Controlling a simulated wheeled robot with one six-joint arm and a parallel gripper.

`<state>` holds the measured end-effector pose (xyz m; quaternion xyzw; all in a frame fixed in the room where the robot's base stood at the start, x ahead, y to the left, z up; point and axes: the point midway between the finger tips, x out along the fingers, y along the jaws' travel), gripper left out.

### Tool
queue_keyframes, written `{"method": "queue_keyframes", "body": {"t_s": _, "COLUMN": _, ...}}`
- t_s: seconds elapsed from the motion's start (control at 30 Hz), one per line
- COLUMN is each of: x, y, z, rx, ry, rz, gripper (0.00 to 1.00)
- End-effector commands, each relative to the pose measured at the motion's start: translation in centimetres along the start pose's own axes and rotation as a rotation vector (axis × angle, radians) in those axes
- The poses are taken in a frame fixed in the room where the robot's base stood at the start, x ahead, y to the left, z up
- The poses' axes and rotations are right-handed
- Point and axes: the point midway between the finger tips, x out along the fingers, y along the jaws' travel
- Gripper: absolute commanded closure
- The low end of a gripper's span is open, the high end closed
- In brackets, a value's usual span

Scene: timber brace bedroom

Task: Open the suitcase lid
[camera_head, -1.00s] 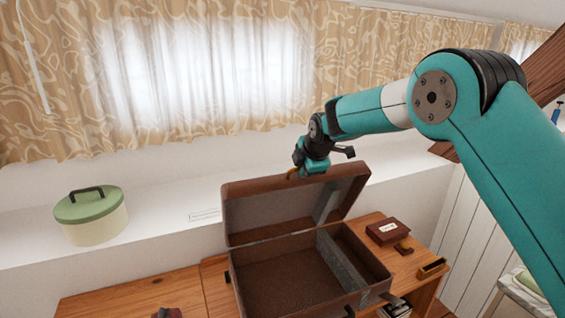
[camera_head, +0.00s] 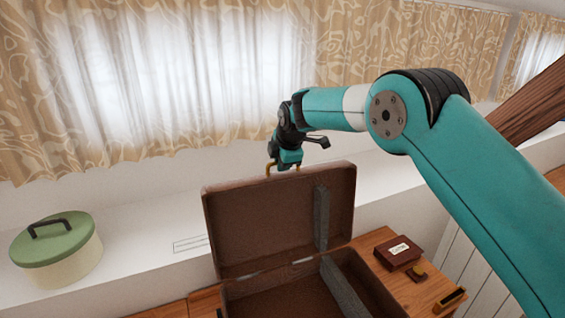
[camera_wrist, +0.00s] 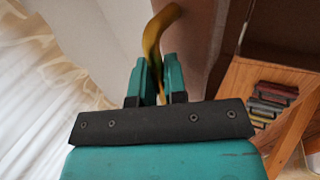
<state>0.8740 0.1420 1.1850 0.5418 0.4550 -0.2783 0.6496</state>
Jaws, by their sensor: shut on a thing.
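The brown suitcase (camera_head: 275,308) stands on a wooden table with its lid (camera_head: 262,228) raised, roughly upright, showing the inside lining. The lower shell is partly cut off by the bottom of the head view. My gripper (camera_head: 285,164) is at the top edge of the lid, shut on a yellow handle (camera_head: 268,169) there. In the wrist view, the handle (camera_wrist: 155,45) rises between the two teal fingers of my gripper (camera_wrist: 158,82), close to the lid's brown face (camera_wrist: 196,50).
A round cream box with green lid (camera_head: 58,250) sits on the white ledge (camera_head: 140,235) behind the suitcase. A dark red box (camera_head: 398,253) and small items lie on the table (camera_head: 375,241) at right. Patterned curtains (camera_head: 180,70) hang behind my arm.

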Motion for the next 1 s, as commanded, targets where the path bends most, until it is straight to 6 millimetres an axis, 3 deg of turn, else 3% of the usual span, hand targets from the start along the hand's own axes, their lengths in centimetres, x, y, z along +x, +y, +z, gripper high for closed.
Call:
{"method": "queue_keyframes", "body": {"t_s": 0.33, "x": 0.2, "y": 0.0, "z": -0.8, "rx": -0.009, "ry": 0.0, "rz": -0.005, "gripper": 1.0}}
{"method": "queue_keyframes", "body": {"t_s": 0.4, "x": 0.2, "y": 0.0, "z": -0.9, "rx": -0.011, "ry": 0.001, "rz": -0.005, "gripper": 0.76}}
{"method": "queue_keyframes", "body": {"t_s": 0.47, "x": 0.2, "y": 0.0, "z": -1.0, "rx": -0.011, "ry": 0.002, "rz": -0.005, "gripper": 0.64}}
{"method": "queue_keyframes", "body": {"t_s": 0.77, "x": 0.0, "y": 0.0, "z": -0.9, "rx": -0.01, "ry": 0.003, "rz": -0.004, "gripper": 0.64}}
{"method": "queue_keyframes", "body": {"t_s": 1.0, "x": -3.4, "y": -0.1, "z": -0.7, "rx": -0.008, "ry": 0.002, "rz": 0.001, "gripper": 0.64}}
